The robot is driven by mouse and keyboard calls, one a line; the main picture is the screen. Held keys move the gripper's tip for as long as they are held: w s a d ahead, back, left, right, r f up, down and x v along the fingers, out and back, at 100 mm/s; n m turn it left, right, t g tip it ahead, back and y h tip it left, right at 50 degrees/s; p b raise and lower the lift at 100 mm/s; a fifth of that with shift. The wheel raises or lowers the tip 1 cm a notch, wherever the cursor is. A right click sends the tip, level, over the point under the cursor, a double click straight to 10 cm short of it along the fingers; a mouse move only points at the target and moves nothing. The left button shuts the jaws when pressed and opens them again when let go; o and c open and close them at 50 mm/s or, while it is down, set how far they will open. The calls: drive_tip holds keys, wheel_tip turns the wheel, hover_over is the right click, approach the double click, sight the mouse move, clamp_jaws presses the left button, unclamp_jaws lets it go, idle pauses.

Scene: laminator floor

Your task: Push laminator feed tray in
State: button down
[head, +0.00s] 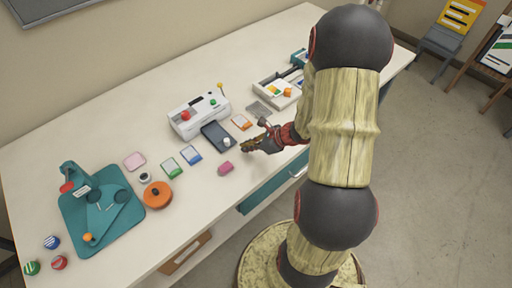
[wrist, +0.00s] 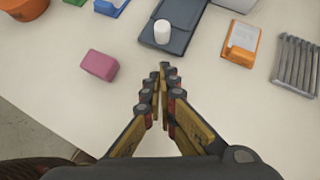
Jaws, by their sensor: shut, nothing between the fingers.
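The laminator (head: 199,113) is a white box with a red knob and a green button, standing toward the back of the table. Its dark grey feed tray (head: 217,136) sticks out of its front, and a white knob stands on the tray's near end. In the wrist view the feed tray (wrist: 178,22) is at the top, with the white knob (wrist: 162,31) on it. My gripper (head: 247,146) is shut and empty. In the wrist view its fingertips (wrist: 167,68) are just short of the tray's near edge, with a small gap of table showing.
A pink block (wrist: 100,65) lies left of my fingers. An orange-and-white card holder (wrist: 241,42) and a grey ribbed piece (wrist: 295,65) lie to the right. Green and blue card holders (head: 191,154), an orange round container (head: 157,194) and a teal board (head: 100,222) are further left.

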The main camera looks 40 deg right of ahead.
sight(220, 135)
drive_tip(key=shift+w+a, duration=0.5)
drive_tip(key=shift+w, duration=0.4)
drive_tip(key=shift+w+a, duration=0.45)
drive_tip(key=shift+w, duration=0.4)
drive_tip(key=shift+w, duration=0.1)
drive_tip(key=w, duration=0.7)
drive_tip(key=shift+w+a, duration=0.1)
drive_tip(key=shift+w, duration=0.1)
drive_tip(key=shift+s, duration=0.1)
